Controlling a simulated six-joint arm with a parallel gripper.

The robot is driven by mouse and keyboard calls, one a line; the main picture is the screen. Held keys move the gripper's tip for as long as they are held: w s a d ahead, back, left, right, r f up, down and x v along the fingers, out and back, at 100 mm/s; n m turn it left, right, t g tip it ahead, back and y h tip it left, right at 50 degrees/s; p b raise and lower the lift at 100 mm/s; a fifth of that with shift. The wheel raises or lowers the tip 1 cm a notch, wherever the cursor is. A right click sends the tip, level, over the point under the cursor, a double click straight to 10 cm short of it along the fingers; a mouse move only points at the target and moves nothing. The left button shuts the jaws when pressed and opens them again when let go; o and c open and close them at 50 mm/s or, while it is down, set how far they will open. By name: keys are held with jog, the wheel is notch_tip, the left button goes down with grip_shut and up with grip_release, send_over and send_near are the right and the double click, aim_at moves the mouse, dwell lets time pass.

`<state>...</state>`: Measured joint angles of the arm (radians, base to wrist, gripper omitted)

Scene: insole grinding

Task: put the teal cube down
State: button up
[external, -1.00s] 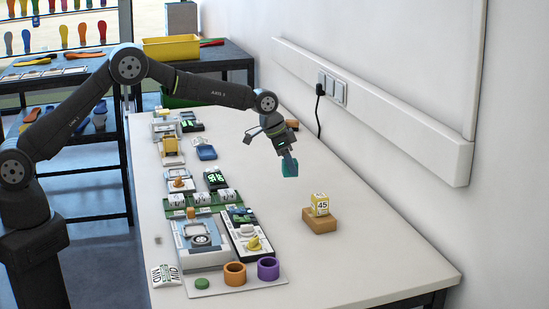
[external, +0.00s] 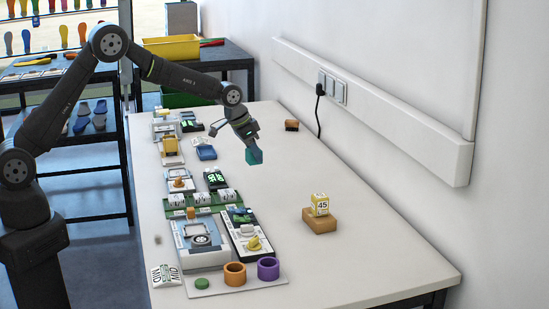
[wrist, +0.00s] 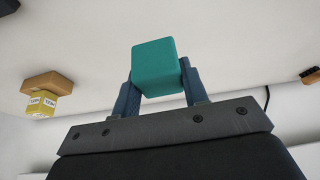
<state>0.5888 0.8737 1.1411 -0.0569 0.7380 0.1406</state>
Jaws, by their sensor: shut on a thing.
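The teal cube (external: 254,156) is held at the end of my arm, above the white table (external: 300,265). In the wrist view the teal cube (wrist: 156,66) sits between the two blue fingers. My gripper (wrist: 158,82) is shut on it. In the external view my gripper (external: 248,141) points down and to the right, with the cube at its tip. The cube looks apart from the table, though its exact height is hard to tell.
A wooden block (external: 320,221) with a yellow cube marked 45 (external: 320,204) on it stands at the right. Devices, an orange cup (external: 235,273) and a purple cup (external: 268,268) line the left side. A small dark item (external: 291,125) lies near the wall. The table's middle is clear.

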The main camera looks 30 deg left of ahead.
aim_at(145, 169)
jog(key=a+f+n, duration=0.1)
jog(key=a, duration=0.6)
jog(key=w+a+f+n, duration=0.1)
jog(key=a, duration=0.6)
jog(key=a+f+n+y, duration=0.1)
jog(key=a, duration=0.6)
jog(key=shift+w+n+t, duration=0.15)
jog(key=shift+n+t, duration=0.25)
jog(key=shift+n+y, duration=0.4)
jog(key=shift+n, duration=0.5)
jog(key=a, duration=0.3)
jog(key=s+a, duration=0.1)
jog(key=a, duration=0.2)
jog(key=s+a+f, duration=0.1)
jog(key=a, duration=0.2)
jog(key=shift+s+a+f, duration=0.1)
jog(key=shift+a, duration=0.1)
jog(key=s+a, duration=0.2)
jog(key=a, duration=0.1)
jog(key=s+a+f+n, duration=0.1)
jog(key=a, duration=0.3)
jog(key=s+a+n+y, duration=0.1)
jog(key=s+a, duration=0.1)
jog(key=a, duration=0.1)
jog(key=shift+s+a+f, duration=0.3)
jog(key=shift+a, duration=0.1)
